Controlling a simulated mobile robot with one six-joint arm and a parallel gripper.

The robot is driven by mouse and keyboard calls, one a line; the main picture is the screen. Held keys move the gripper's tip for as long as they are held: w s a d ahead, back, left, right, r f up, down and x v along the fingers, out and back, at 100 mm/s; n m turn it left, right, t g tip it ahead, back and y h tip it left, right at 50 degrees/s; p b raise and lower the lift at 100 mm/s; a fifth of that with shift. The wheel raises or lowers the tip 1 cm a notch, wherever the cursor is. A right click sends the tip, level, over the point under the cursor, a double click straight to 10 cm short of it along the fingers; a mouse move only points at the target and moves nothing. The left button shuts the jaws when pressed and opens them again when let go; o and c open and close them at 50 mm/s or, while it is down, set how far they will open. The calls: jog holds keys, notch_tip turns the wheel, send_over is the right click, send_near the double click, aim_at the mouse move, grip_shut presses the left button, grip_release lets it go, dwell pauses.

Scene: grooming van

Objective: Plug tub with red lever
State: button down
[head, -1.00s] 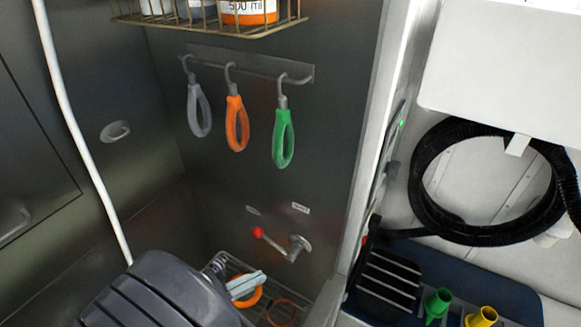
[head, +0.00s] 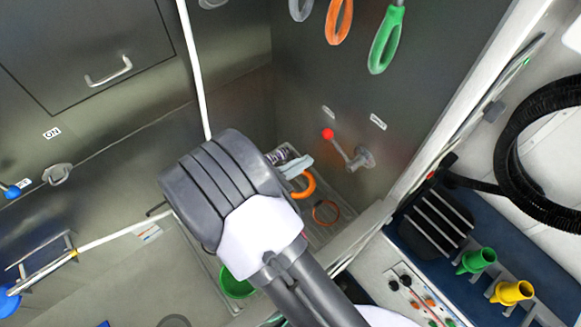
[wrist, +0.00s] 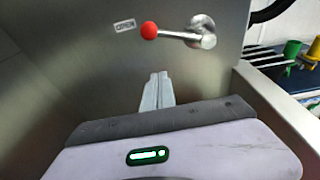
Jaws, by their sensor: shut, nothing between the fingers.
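The red lever has a round red knob (head: 328,134) on a thin metal arm, with a metal pivot (head: 362,159) on the dark tub wall. In the wrist view the red knob (wrist: 149,30) lies left of the pivot (wrist: 203,32), beside a label (wrist: 124,25) that seems to read OPEN. My gripper (head: 299,166) is in the tub corner, left of and below the lever in the head view. In the wrist view my gripper (wrist: 157,92) is shut and empty, its fingertips pointing at the wall below the knob, apart from it. The drain is not clearly visible.
Orange loop (head: 303,186) and orange ring (head: 325,212) lie near the grated floor. Green (head: 386,40) and orange (head: 339,20) loops hang above the lever. A white hose (head: 195,80) hangs left. Green (head: 477,260) and yellow (head: 512,292) nozzles stand outside the tub wall at right.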

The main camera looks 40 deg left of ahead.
jog(key=w+r, duration=0.2)
jog(key=w, duration=0.1)
jog(key=w+d+r, duration=0.1)
jog(key=shift+w+d, duration=0.1)
jog(key=shift+w, duration=0.2)
jog(key=shift+r, duration=0.15)
